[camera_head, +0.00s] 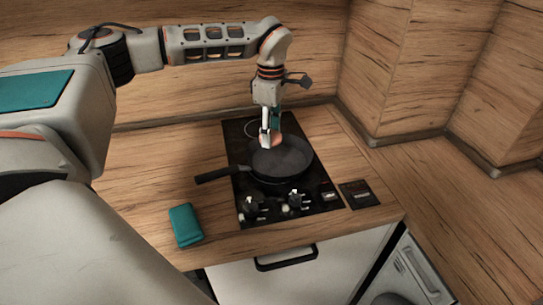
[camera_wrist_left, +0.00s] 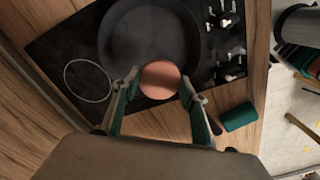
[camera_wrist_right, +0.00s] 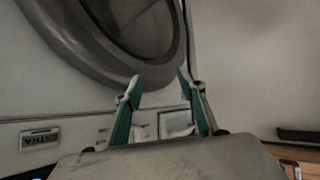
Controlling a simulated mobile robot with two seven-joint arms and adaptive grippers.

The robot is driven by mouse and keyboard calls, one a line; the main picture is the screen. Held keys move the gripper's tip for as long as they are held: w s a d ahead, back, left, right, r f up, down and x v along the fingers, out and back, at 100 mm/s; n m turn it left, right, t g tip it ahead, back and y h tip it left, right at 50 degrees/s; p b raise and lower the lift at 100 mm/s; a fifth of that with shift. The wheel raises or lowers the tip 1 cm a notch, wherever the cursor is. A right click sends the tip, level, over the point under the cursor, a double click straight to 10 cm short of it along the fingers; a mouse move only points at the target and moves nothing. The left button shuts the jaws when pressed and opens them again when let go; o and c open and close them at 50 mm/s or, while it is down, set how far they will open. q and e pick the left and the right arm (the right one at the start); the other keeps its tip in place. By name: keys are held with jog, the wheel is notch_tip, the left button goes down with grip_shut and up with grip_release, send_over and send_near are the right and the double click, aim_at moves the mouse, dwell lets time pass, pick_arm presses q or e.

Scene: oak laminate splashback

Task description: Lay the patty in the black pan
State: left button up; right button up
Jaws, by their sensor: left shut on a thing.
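The patty (camera_head: 277,141) is a reddish-brown disc. My left gripper (camera_head: 270,136) is shut on it, and the left wrist view shows the patty (camera_wrist_left: 160,80) between both fingertips (camera_wrist_left: 160,84). The black pan (camera_head: 288,160) sits on the hob, its handle pointing left. The patty is at the pan's back edge in the head view and overlaps the pan's rim in the left wrist view, where the pan (camera_wrist_left: 140,32) looks empty. I cannot tell the height between them. My right gripper (camera_wrist_right: 159,80) is open and empty; it is outside the head view.
The black hob (camera_head: 242,150) has knobs at its front. Wooden walls stand behind and to the right. A round appliance door (camera_wrist_right: 130,60) fills the upper left of the right wrist view.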

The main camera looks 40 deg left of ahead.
pick_arm(q)
send_over(271, 165)
notch_tip(271, 165, down, 5)
jog(key=shift+f, duration=0.15)
notch_tip(271, 165, down, 3)
jog(key=shift+f, duration=0.45)
jog(key=shift+f, duration=0.1)
jog(key=o, duration=1.1)
notch_tip(271, 165, up, 12)
jog(key=shift+r, duration=0.15)
